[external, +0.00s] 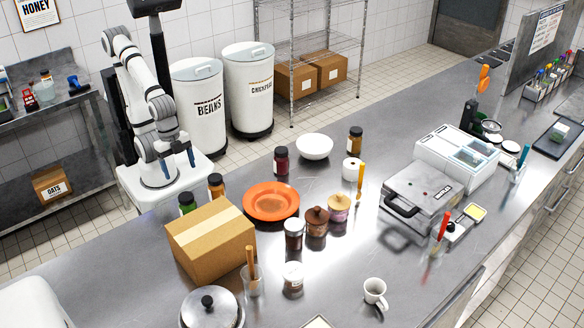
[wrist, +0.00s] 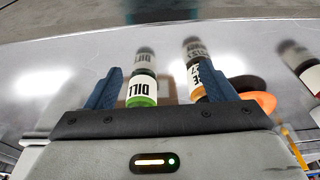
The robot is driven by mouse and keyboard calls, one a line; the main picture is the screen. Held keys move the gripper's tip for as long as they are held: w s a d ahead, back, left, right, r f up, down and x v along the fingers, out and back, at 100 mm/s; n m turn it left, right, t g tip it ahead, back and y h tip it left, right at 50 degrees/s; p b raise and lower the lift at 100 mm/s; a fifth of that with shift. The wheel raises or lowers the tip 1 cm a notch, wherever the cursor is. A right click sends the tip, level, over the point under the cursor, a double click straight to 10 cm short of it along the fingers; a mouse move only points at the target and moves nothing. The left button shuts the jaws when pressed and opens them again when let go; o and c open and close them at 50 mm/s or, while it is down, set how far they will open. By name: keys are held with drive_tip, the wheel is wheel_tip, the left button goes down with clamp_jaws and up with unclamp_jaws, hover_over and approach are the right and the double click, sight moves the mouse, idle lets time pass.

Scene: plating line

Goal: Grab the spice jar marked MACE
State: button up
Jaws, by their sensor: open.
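My gripper (external: 178,162) is open and empty at the counter's back edge, pointing toward the jars. In the wrist view its blue fingers (wrist: 160,88) frame two jars. A jar with a green base and a DILL label (wrist: 142,88) stands between them, left of middle. A jar with orange contents (wrist: 196,78) is near the right finger, which partly covers it. In the external view the green jar (external: 187,203) and the orange-brown jar (external: 216,186) stand beside the cardboard box.
The cardboard box (external: 210,240) stands just in front of these jars. An orange plate (external: 270,202) lies to their right. A dark red jar (external: 281,161), a white bowl (external: 314,147) and a brown jar (external: 355,140) stand farther right. Bare counter separates several of them.

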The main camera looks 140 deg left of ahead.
drive_tip(key=r+n+g+p, duration=0.2)
drive_tip(key=n+p, duration=0.4)
drive_tip(key=n, duration=0.2)
hover_over(216, 187)
drive_tip(key=s, duration=0.3)
drive_tip(key=shift+w+d+f, duration=0.1)
drive_tip(key=shift+w+d, duration=0.1)
drive_tip(key=shift+w, duration=0.05)
drive_tip(key=shift+w+a+f+n+g, duration=0.2)
drive_tip(key=shift+a+n+g, duration=0.1)
drive_tip(key=shift+n, duration=0.2)
drive_tip(key=shift+w+f, duration=0.15)
drive_tip(key=f, duration=0.5)
drive_tip(key=a+f+p, duration=0.1)
drive_tip(key=f, duration=0.1)
drive_tip(key=shift+f, duration=0.35)
